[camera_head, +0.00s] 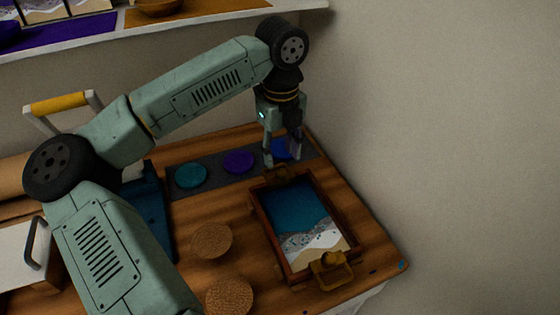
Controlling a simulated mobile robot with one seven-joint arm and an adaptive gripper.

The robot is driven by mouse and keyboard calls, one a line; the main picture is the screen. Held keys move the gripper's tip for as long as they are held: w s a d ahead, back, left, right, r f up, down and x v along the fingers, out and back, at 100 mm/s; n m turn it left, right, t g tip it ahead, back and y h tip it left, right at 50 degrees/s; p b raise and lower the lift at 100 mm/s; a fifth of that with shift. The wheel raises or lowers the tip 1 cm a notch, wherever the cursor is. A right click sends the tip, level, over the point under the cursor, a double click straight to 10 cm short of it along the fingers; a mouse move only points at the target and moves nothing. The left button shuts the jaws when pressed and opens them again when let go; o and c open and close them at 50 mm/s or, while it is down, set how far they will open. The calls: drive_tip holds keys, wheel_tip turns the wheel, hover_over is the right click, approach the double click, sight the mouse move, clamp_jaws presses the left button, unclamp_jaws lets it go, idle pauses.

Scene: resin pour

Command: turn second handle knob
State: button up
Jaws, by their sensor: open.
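A wooden framed tray (350,240) with a blue, grey and cream seascape inside lies on the right of the workbench. It has a brass handle (332,270) on its near end. A darker handle (279,174) is on its far end. Which of them is the second cannot be told, and no separate knob is clear. My gripper (283,154) points down just beyond the far handle, its fingers apart and nothing seen between them. It partly hides a blue disc (283,147). Whether a finger touches the far handle cannot be told.
A dark strip (213,184) holds a teal disc (191,175) and a purple disc (238,161). Two round cork-like pieces (211,240) (229,296) lie left of the tray. A wall stands close on the right. A shelf (200,26) hangs above.

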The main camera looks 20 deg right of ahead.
sight(281, 172)
drive_tip(key=shift+w+f+p, duration=0.1)
drive_tip(key=shift+f+p, duration=0.4)
drive_tip(key=shift+f, duration=2.1)
drive_tip(key=shift+c, duration=0.6)
clamp_jaws()
